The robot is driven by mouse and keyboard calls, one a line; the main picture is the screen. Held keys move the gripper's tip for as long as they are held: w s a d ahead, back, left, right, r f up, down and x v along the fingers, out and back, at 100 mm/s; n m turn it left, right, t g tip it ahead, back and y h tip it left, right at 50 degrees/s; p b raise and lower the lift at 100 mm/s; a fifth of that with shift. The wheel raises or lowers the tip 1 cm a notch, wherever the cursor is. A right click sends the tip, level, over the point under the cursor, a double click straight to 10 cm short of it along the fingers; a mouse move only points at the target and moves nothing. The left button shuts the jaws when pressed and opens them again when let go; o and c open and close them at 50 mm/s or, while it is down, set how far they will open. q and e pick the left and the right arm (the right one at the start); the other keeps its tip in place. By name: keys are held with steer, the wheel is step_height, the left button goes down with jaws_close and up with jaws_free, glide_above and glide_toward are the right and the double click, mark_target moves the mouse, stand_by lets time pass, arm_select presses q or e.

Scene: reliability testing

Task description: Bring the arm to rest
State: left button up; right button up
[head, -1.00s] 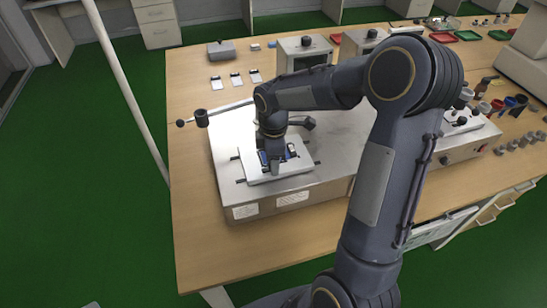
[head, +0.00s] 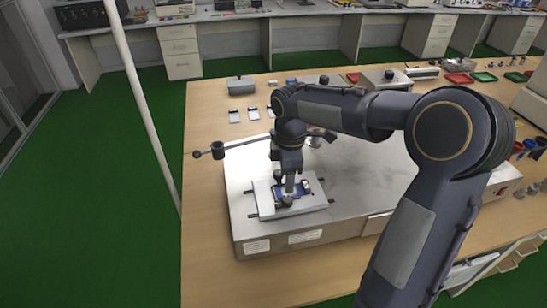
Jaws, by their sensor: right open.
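My right arm reaches across the wooden table from the right side of the head view. Its gripper (head: 290,192) points down over a white plate (head: 266,207) on a large metal-topped box (head: 355,205). The jaws are open. A small dark-and-blue item (head: 305,190), perhaps a phone, lies on the plate right at the fingertips. I cannot tell whether the fingers touch it. My left gripper does not show.
A black knob on a rod (head: 218,151) sticks out left of the gripper. Small white-and-black pieces (head: 234,115) and a grey block (head: 241,86) lie behind on the table (head: 205,215). Red and green trays (head: 484,77) are at the back right. A white pole (head: 145,105) stands at left.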

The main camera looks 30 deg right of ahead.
steer(key=s+a+r+m+t+y, duration=0.1)
steer(key=s+a+m+t+y, duration=0.1)
steer(key=s+m, duration=0.5)
steer(key=s+a+r+m+t+y, duration=0.1)
steer(key=s+a+m+t, duration=0.2)
steer(key=s, duration=1.1)
steer(key=a+m, duration=0.2)
steer(key=m, duration=0.3)
steer(key=shift+s+t+y, duration=0.15)
steer(key=shift+t+y, duration=0.15)
steer(key=shift+y, duration=0.1)
